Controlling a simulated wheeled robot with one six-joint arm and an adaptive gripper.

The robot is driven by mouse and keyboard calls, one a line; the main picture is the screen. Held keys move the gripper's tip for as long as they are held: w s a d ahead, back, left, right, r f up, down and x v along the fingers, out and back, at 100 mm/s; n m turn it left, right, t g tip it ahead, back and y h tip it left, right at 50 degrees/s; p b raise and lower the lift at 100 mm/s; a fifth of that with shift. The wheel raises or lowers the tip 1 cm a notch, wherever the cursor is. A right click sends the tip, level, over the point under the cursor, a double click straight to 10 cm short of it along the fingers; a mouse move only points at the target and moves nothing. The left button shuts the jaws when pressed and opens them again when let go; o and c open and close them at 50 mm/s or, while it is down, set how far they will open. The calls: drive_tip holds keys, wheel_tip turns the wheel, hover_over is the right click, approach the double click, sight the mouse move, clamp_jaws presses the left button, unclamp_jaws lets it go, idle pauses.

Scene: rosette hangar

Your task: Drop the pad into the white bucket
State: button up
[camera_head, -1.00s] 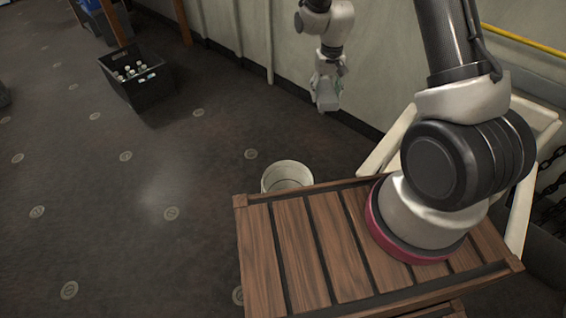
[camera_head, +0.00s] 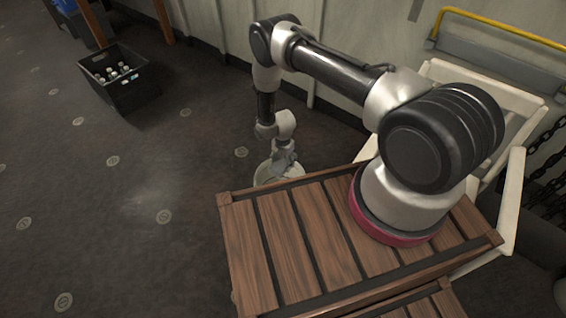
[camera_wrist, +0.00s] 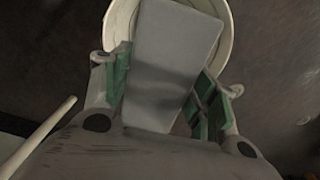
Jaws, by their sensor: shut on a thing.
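The pad (camera_wrist: 170,62) is a pale grey, flat rectangular piece. In the wrist view it lies between the green-lined fingers of my gripper (camera_wrist: 165,92), which is shut on it. The white bucket (camera_wrist: 112,22) shows behind the pad, its round rim partly hidden by the pad and fingers. In the head view the white bucket (camera_head: 264,177) stands on the floor just beyond the wooden slatted top, and my gripper (camera_head: 284,164) is above its opening. The pad is hard to make out in the head view. The gap between pad and rim cannot be told.
A wooden slatted surface (camera_head: 282,230) lies in front, close to the bucket. A black crate (camera_head: 124,92) with several bottles stands at the far left. A wall (camera_head: 345,85) runs behind my arm. The floor left of the bucket is clear.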

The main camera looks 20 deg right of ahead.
sight(283, 162)
wheel_tip(283, 162, down, 6)
drive_tip(key=shift+f, duration=0.15)
idle(0.3)
drive_tip(key=o, duration=1.1)
drive_tip(key=shift+c, duration=0.2)
wheel_tip(283, 162, up, 12)
